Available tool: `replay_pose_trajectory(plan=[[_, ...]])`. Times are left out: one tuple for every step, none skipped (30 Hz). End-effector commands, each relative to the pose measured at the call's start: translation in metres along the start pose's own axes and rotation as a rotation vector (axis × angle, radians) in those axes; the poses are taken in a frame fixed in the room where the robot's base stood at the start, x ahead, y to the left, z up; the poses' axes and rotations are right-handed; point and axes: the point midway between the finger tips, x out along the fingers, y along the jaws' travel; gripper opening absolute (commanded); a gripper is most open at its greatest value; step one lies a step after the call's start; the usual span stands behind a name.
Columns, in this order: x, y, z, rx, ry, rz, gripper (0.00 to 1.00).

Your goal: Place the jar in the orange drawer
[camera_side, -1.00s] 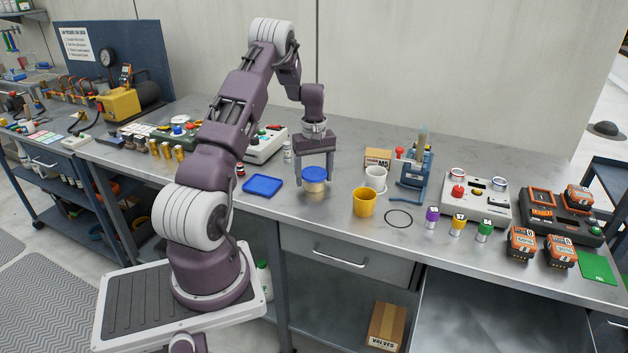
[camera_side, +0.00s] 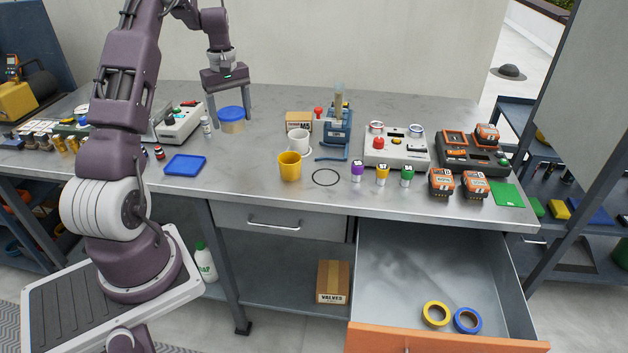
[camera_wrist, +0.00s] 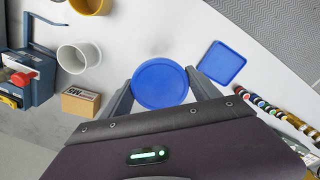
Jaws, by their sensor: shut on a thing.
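The jar (camera_side: 232,126) has a blue lid and a tan, see-through body. It is upright between the fingers of my gripper (camera_side: 229,120), which is shut on it over the back left of the bench. In the wrist view the blue lid of the jar (camera_wrist: 160,84) shows between the two fingers (camera_wrist: 158,90). I cannot tell whether the jar's base touches the bench. The orange drawer (camera_side: 446,340) is pulled open under the right part of the bench. A yellow tape roll and a blue tape roll lie inside it near the front.
A blue tray (camera_side: 185,165), a yellow cup (camera_side: 289,167), a white mug (camera_side: 298,142) and a small box (camera_side: 298,122) stand near the jar. A blue press (camera_side: 334,135) and small coloured canisters (camera_side: 382,175) are further right. The drawer's back half is bare.

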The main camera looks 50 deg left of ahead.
Motion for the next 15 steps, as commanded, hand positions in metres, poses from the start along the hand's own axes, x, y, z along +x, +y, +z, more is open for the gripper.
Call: replay_pose_trajectory(plan=[[-0.001, 0.0, 0.0, 0.0, 0.0, 0.0, 0.2], [-0.001, 0.0, 0.0, 0.0, 0.0, 0.0, 0.2], [-0.003, 0.0, 0.0, 0.0, 0.0, 0.0, 0.2], [-0.004, 0.0, 0.0, 0.0, 0.0, 0.001, 0.2], [-0.008, 0.0, 0.0, 0.0, 0.001, 0.001, 0.2], [-0.013, 0.001, -0.001, 0.0, 0.003, 0.002, 0.2], [-0.019, 0.001, -0.001, 0.0, 0.003, 0.002, 0.2], [-0.025, 0.001, -0.001, 0.0, 0.003, 0.003, 0.2], [-0.033, 0.001, -0.001, 0.0, 0.004, 0.003, 0.2], [-0.038, 0.001, -0.001, 0.0, 0.003, 0.002, 0.2], [-0.044, 0.0, -0.001, 0.0, 0.003, 0.002, 0.2], [-0.051, 0.0, -0.001, 0.0, 0.003, 0.002, 0.2], [-0.052, 0.003, 0.003, 0.01, 0.0, 0.001, 0.2], [-0.051, 0.008, 0.008, 0.026, -0.001, 0.001, 0.2], [-0.051, 0.014, 0.012, 0.044, -0.001, 0.0, 0.2]])
